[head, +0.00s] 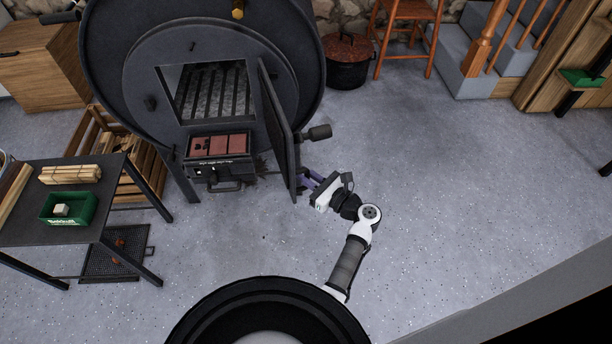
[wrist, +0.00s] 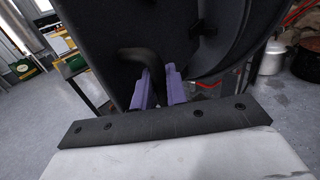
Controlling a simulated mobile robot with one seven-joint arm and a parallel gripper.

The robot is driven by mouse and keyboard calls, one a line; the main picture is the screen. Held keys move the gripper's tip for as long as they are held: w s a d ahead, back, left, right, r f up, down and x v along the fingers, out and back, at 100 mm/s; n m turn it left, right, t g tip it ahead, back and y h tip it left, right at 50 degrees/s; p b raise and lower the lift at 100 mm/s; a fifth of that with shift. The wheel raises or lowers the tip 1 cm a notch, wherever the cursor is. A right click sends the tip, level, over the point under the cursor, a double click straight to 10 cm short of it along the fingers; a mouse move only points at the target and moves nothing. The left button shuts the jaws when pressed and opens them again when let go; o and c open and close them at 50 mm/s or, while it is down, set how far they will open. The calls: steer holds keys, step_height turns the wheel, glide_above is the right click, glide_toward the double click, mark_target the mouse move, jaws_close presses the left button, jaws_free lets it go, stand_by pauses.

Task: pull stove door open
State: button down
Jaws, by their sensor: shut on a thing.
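The black barrel stove (head: 120,50) stands at the upper left in the head view. Its door (head: 279,125) is swung open on the right side of the square opening (head: 215,92), and a grate shows inside. My gripper (head: 308,182) is at the lower outer part of the door. In the wrist view, the purple fingers of my gripper (wrist: 159,92) are shut on a dark curved handle (wrist: 142,60) in front of the door (wrist: 110,30). The far end of the handle is hidden by the fingers.
A black side table (head: 75,200) with a green box (head: 68,209) and wood sticks stands at the left. A lidded pot (head: 347,62) and an orange chair (head: 408,30) are at the back. The floor right of my arm is clear.

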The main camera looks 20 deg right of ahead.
steer(key=c, duration=1.5)
jaws_free()
steer(key=shift+w, duration=0.1)
steer(key=b+v, duration=0.2)
steer(key=v, duration=1.1)
steer(key=shift+s+d, duration=0.2)
steer(key=shift+s, duration=0.15)
